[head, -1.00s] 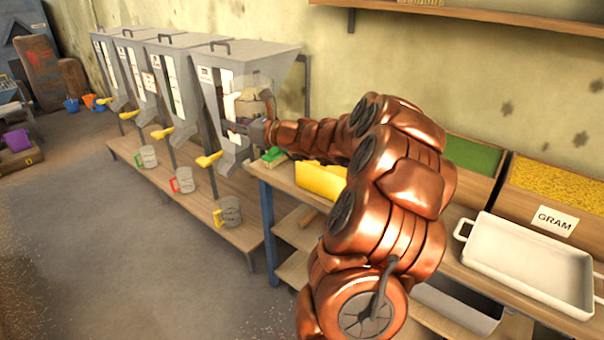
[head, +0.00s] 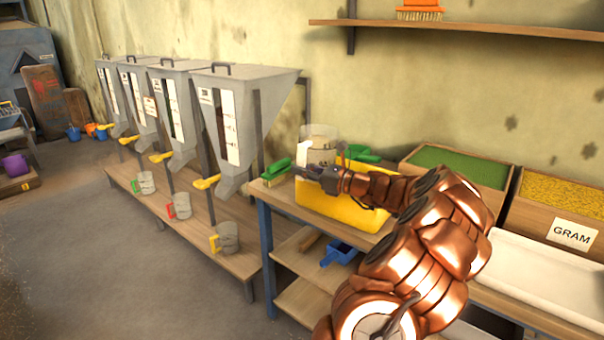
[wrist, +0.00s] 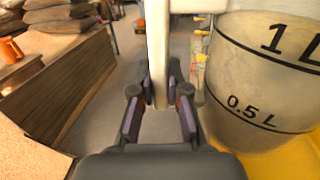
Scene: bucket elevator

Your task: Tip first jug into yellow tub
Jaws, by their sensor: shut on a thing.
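A clear jug (head: 318,146) is held upright by my gripper (head: 318,172) above the yellow tub (head: 345,207). In the wrist view my gripper (wrist: 160,112) is shut on the jug's pale handle (wrist: 158,50). The jug's wall (wrist: 262,85) shows at right with marks "0.5 L" and "1 L". Yellow shows beneath it at the lower right of that view. The tub stands on the wooden bench, partly hidden behind my arm. I cannot make out what the jug holds.
Grey hoppers (head: 235,115) with yellow levers stand at left, with mugs (head: 225,238) on the low platform below. A green brush (head: 278,172) lies left of the tub. Trays of green (head: 460,172) and yellow grain (head: 555,188) and a white tray (head: 545,270) are at right.

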